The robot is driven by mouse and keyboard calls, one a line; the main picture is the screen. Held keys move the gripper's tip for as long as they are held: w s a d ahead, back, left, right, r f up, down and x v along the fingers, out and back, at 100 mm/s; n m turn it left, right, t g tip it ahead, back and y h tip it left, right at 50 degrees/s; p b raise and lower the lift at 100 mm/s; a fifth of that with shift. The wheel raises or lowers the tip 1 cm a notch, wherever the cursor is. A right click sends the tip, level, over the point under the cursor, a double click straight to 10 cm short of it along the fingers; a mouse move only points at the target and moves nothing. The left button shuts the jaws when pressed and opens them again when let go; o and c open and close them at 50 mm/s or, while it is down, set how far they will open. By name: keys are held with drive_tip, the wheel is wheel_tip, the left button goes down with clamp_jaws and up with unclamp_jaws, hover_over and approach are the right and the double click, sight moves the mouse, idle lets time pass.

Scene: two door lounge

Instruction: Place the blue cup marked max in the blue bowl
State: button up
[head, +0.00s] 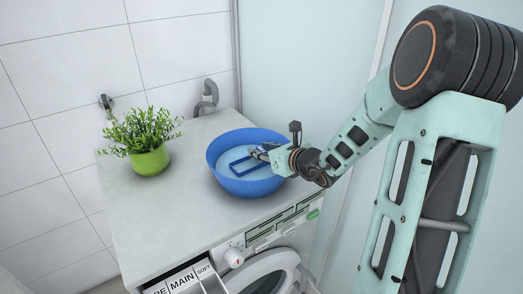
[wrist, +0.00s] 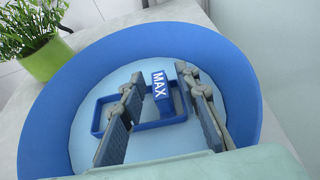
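The blue cup marked MAX (wrist: 160,84) shows in the wrist view as an open blue frame with a raised tab lettered MAX. It appears to rest on the floor of the blue bowl (wrist: 60,85), and its frame also shows in the head view (head: 238,161). The bowl (head: 244,190) stands on the counter. My gripper (wrist: 158,82) reaches inside the bowl from the right in the head view (head: 260,152). Its fingers are spread, one on each side of the tab, with visible gaps. The near part of the cup is partly hidden by the fingers.
A green pot with a leafy plant (head: 150,160) stands left of the bowl on the light counter (head: 175,225). Below is a washing machine with an open drawer labelled MAIN and SOFT (head: 185,280). Taps (head: 208,95) are on the tiled wall. The counter's front left is clear.

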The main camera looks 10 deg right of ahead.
drive_tip(key=shift+r, duration=0.25)
drive_tip(key=p+v, duration=0.2)
drive_tip(key=v, duration=1)
